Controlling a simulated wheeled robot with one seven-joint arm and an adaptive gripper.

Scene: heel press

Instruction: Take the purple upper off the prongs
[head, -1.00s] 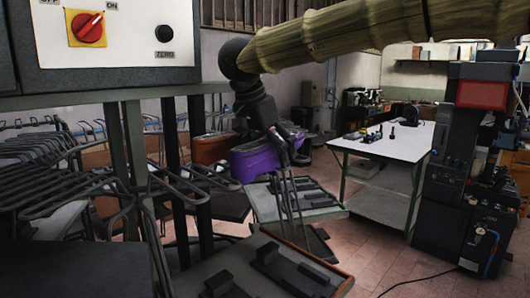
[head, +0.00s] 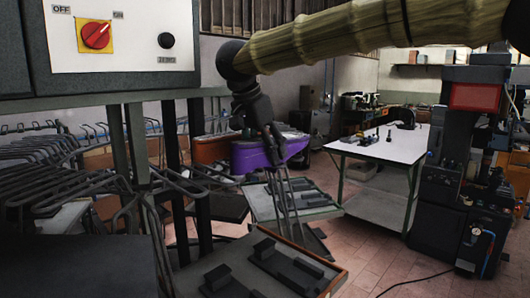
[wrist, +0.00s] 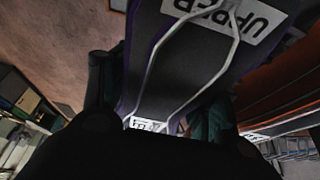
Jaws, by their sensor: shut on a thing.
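The purple upper (head: 255,155) shows beside and behind my gripper (head: 277,158) in the middle of the head view. In the wrist view the upper (wrist: 185,60) is a dark panel with a purple edge, and white labels reading UPPER show near it. It lies between the fingers of my gripper (wrist: 160,95), which is shut on it. Bent metal prongs (wrist: 222,52) run along the panel. Thin rods (head: 287,205) hang below the gripper in the head view. I cannot tell how far the upper sits along the prongs.
A brown-orange piece (head: 210,148) stands just left of the upper. Wire racks (head: 70,190) fill the left. A control box (head: 120,45) is at upper left, a tray of black blocks (head: 265,268) in front. A white table (head: 385,148) and a machine (head: 465,170) stand right.

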